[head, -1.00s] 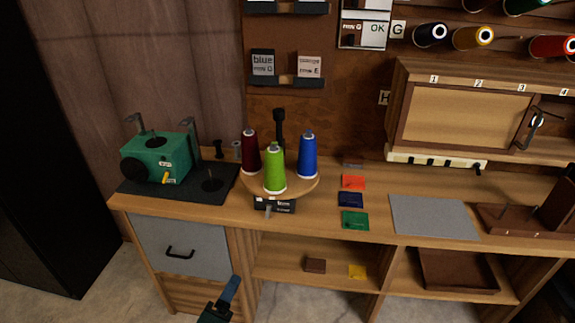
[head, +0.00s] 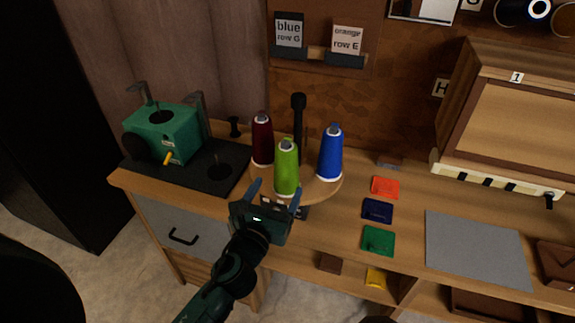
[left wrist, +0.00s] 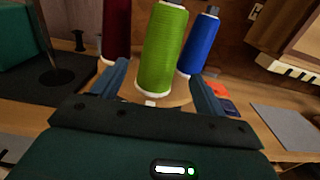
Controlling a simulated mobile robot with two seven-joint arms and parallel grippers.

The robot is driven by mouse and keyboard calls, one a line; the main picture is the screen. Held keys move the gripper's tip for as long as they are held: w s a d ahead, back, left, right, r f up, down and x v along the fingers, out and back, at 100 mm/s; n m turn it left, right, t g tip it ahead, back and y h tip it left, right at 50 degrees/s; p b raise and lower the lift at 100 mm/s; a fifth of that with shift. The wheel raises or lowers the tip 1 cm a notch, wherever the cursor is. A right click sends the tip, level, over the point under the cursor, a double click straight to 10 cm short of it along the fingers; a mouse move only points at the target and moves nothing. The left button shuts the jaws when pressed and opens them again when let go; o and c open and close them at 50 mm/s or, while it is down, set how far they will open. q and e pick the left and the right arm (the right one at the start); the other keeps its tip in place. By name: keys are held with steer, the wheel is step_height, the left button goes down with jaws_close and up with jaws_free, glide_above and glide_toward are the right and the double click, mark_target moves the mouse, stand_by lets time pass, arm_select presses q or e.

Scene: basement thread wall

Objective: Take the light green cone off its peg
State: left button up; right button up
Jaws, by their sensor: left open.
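The light green cone (head: 287,168) stands upright on a round wooden turntable (head: 325,187), at its front. My left gripper (head: 273,190) is open just in front of the cone and a little below its middle, with nothing held. In the left wrist view the green cone (left wrist: 163,48) rises ahead, between and beyond the two open fingers (left wrist: 160,84). The cone's peg is mostly hidden inside it. A dark red cone (head: 262,139) and a blue cone (head: 330,152) stand behind it on the same turntable. My right gripper is not in view.
A green machine (head: 168,135) on a black base stands at left on the bench. A black post (head: 298,125) rises behind the cones. Coloured squares, including an orange-red one (head: 385,187), and a grey mat (head: 478,248) lie at right. A wooden cabinet (head: 520,120) stands at right.

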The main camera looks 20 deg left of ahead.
mark_target(282, 179)
arm_select(q)
steer(key=w, duration=0.7)
steer(key=shift+w+d+p, duration=0.15)
steer(key=shift+w+p, duration=0.15)
steer(key=shift+c, duration=0.3)
steer(key=c, duration=1.1)
